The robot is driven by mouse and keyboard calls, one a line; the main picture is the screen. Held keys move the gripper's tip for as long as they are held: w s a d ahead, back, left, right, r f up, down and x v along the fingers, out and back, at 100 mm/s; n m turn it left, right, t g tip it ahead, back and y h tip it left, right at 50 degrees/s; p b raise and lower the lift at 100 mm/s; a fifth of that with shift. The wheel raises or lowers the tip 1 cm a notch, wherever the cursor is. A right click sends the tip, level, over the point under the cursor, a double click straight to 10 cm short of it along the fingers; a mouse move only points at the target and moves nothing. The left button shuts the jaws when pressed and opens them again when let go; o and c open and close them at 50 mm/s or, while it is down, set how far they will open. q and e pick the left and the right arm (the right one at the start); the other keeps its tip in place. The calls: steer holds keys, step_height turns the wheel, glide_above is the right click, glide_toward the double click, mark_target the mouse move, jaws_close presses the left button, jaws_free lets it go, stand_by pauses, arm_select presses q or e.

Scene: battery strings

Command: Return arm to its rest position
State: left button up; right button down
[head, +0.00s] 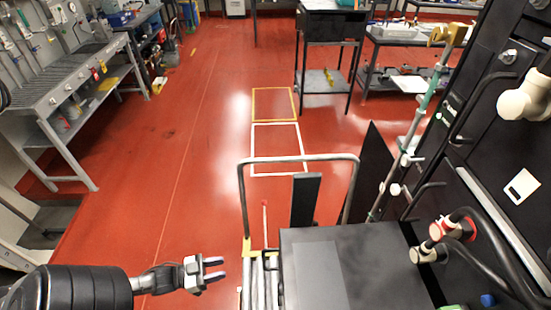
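My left arm comes in from the lower left, black with a pale wrist. Its gripper (219,268) points right, with its two short fingers apart and nothing between them. It hangs over the red floor, left of a cart (355,265) with a dark flat top and a grey tubular handle. A visible gap separates the fingertips from the cart's left side. My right gripper is not in view.
A tall black cabinet (480,140) with thick cables and red-and-white connectors (437,232) stands on the right. A grey workbench (75,85) stands at left. A dark-topped stand (330,28) is farther back. The red floor (170,160) between is clear, with taped rectangles.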

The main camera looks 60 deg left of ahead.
arm_select(q)
steer(key=s+a+f+g+y, duration=0.3)
steer(key=s+f+g+y, duration=0.3)
steer(key=f+g+y, duration=0.5)
steer(key=s+d+r+g+h, duration=0.1)
steer(key=d+r+g+h, duration=0.1)
steer(key=d+r+g, duration=0.3)
steer(key=d+r+g+h, duration=0.15)
steer(key=d+r, duration=0.25)
steer(key=d, duration=0.4)
steer(key=w+d+r+n+t+h, duration=0.1)
steer(key=w+d+r+t+h, duration=0.3)
steer(key=w+d, duration=0.4)
step_height(320, 180, up, 33)
steer(key=w+y+p, duration=0.1)
steer(key=p, duration=3)
steer(key=shift+w+d, duration=0.15)
steer(key=shift+d, duration=0.1)
